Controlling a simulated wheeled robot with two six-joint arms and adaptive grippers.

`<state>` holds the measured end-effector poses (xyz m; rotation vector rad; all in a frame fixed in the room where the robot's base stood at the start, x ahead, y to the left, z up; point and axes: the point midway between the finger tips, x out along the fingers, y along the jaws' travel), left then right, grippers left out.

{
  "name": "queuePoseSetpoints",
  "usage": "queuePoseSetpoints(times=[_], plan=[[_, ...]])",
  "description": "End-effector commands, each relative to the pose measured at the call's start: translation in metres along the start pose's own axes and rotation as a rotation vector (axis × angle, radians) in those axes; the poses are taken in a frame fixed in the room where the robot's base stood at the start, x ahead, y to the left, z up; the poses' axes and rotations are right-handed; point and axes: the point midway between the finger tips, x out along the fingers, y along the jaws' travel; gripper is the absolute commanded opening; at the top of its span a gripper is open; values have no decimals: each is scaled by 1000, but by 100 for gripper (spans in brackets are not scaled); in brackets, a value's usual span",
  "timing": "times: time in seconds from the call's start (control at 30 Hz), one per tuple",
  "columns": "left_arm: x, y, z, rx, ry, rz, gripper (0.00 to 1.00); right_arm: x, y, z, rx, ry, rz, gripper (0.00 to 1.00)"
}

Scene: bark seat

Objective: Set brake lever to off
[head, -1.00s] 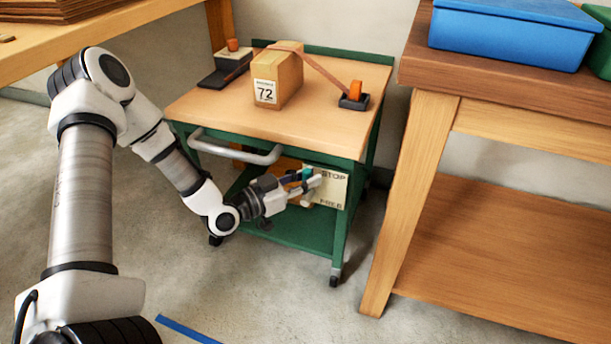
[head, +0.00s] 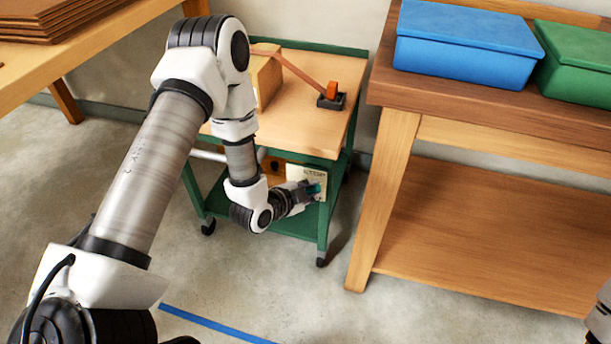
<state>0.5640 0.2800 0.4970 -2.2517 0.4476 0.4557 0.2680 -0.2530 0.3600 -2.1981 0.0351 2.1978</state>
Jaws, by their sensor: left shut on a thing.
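The green cart (head: 324,228) has a pale brake plate (head: 309,172) at the right end of its front. The word STOP shows at the plate's top; its lower part is hidden behind my gripper. My left gripper (head: 308,191) is in front of that lower part, shut on the brake lever. The lever is mostly hidden by the gripper; a small teal patch (head: 317,188) shows at the fingertips, and I cannot tell whether it belongs to the lever.
A wooden bench (head: 470,106) with blue (head: 465,48) and green bins (head: 577,66) stands close at the right. Floor in front is clear, with blue tape (head: 213,324).

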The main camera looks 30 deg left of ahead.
Motion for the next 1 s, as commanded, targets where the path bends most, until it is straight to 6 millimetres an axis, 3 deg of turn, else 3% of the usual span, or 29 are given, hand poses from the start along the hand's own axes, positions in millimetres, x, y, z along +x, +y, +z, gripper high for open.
queuePoseSetpoints(times=[0.1, 0.4, 1.0], plan=[[3, 6, -3, 90, -64, 6, 0, -16, 0, 0, 0, 0, 0, 52], [14, 21, 3, 287, -207, 4, 0, -33, 0, 0, 0, 0, 0, 52], [22, 31, 11, 425, -311, 1, 0, -41, 0, 0, 0, 0, 0, 52]])
